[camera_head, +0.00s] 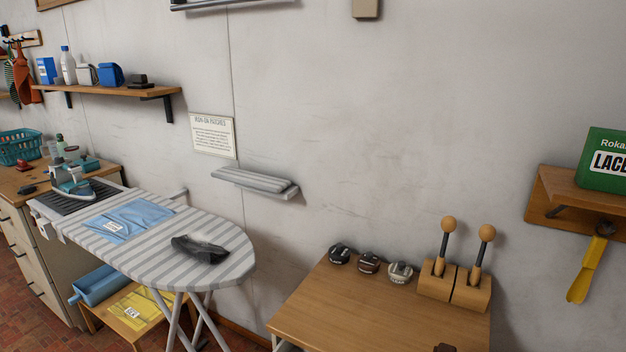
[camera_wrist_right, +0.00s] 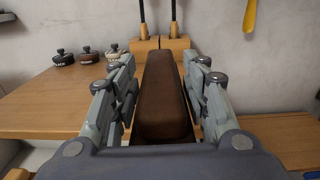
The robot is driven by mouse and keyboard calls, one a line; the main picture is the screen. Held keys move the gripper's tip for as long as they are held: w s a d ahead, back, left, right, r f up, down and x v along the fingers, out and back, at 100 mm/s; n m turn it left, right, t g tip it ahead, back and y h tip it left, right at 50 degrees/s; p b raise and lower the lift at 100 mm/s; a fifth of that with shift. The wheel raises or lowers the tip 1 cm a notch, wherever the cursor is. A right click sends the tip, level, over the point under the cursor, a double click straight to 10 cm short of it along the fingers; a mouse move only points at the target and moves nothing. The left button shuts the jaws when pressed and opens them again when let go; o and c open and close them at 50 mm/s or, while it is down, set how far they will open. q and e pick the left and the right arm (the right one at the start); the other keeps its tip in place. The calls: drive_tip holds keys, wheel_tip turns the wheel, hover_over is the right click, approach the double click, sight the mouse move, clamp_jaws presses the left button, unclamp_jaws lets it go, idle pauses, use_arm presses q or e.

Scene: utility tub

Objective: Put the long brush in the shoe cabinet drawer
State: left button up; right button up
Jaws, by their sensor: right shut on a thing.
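My right gripper (camera_wrist_right: 164,85) shows in the right wrist view, its fingers on both sides of a long dark-brown block, which I take to be the long brush (camera_wrist_right: 163,95). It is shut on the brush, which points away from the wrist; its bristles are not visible. A wooden-topped cabinet (camera_head: 365,305), likely the shoe cabinet, stands at the lower right in the head view. Its top (camera_wrist_right: 45,112) lies beyond the gripper in the wrist view. The drawer cannot be made out clearly. My left gripper is in neither view.
Polish tins (camera_head: 369,262) and a wooden block holder (camera_head: 455,287) with two knobbed handles stand along the cabinet's back. A yellow shoehorn (camera_head: 587,268) hangs under the right shelf (camera_head: 552,205). An ironing board (camera_head: 215,268) stands left. The cabinet's front top is mostly clear.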

drive_tip(key=s+a+r+n+t+y, duration=0.2)
drive_tip(key=s+a+r+n+y, duration=0.4)
drive_tip(key=s+y, duration=0.2)
drive_tip(key=shift+s+a+r+t+y, duration=0.2)
drive_tip(key=shift+a+t+y, duration=0.15)
drive_tip(key=shift+y, duration=0.25)
